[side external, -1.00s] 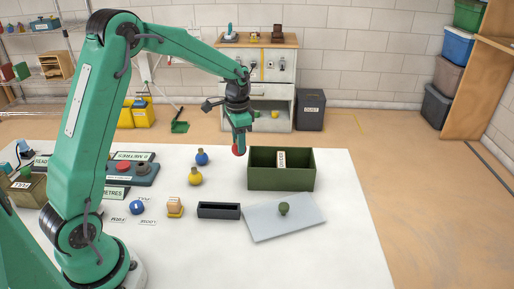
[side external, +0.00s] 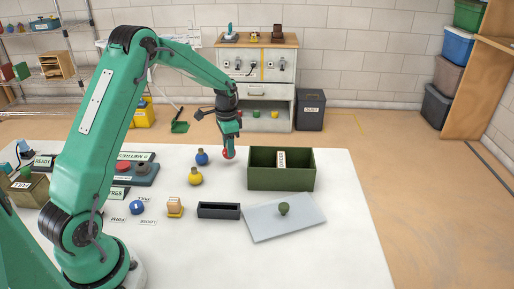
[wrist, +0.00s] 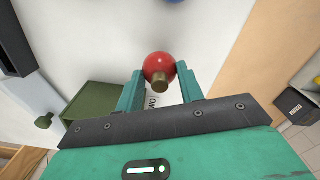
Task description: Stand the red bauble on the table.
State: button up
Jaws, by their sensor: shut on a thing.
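The red bauble (side external: 228,154) is held between the fingertips of my gripper (side external: 229,148), which is shut on it. In the wrist view the bauble (wrist: 158,62) sits between the two green fingers of my gripper (wrist: 159,79), its brownish cap facing the camera. In the side view it is in front of the white table's (side external: 335,200) back part, between the blue bauble and the green box. I cannot tell whether its underside touches the table. The fingers hide part of it.
A blue bauble (side external: 202,158) and a yellow bauble (side external: 195,177) stand to the left. A green open box (side external: 283,180) is close on the right. A dark tray (side external: 218,211) and a grey lid (side external: 283,222) lie in front. Bare table shows between them.

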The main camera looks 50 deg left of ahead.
jog(key=shift+f, duration=1.25)
jog(key=shift+f, duration=0.1)
jog(key=o, duration=0.9)
jog(key=shift+o, duration=0.2)
notch_tip(320, 180, up, 12)
jog(key=shift+r, duration=0.15)
